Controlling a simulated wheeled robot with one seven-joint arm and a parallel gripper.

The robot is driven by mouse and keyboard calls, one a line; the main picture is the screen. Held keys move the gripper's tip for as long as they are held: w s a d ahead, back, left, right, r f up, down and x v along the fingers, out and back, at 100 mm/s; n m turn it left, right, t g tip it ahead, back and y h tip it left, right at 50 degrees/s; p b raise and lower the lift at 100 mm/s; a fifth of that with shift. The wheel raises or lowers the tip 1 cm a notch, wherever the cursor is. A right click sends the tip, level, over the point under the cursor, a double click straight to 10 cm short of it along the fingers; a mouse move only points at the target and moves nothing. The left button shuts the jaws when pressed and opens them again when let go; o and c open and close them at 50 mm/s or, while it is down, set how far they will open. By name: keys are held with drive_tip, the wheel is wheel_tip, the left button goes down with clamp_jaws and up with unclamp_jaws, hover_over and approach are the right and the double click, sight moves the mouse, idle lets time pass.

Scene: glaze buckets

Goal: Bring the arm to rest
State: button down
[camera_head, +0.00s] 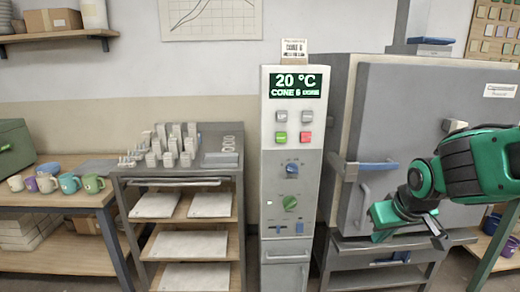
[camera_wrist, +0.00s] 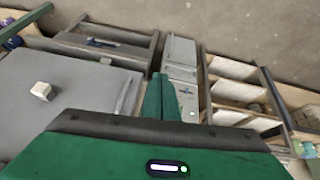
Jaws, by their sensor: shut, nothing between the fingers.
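My green arm reaches in from the right in the head view. My gripper (camera_head: 408,226) hangs in front of the lower part of the grey kiln door (camera_head: 420,130), its fingers low and partly hidden by its own body. In the wrist view the green fingers (camera_wrist: 160,97) lie together with no object between them. The kiln door is closed, with a blue-ended latch (camera_head: 372,167) on its left side.
A control panel (camera_head: 290,150) reading 20 °C stands left of the kiln. Further left are a rack (camera_head: 180,180) with shelves and a bench (camera_head: 60,198) with several mugs. A blue bucket (camera_head: 492,222) sits at the right edge. The kiln stands close behind my gripper.

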drive_tip(key=s+d+m+g, duration=0.2)
drive_tip(key=s+d, duration=0.3)
drive_tip(key=s, duration=0.6)
drive_tip(key=s+d+f+m+g, duration=0.1)
drive_tip(key=s+d+m+g, duration=0.2)
drive_tip(key=s, duration=0.9)
drive_tip(key=d+m, duration=0.2)
drive_tip(key=d, duration=0.1)
drive_tip(key=shift+m+g, duration=0.3)
drive_tip(key=shift+s+f, duration=0.1)
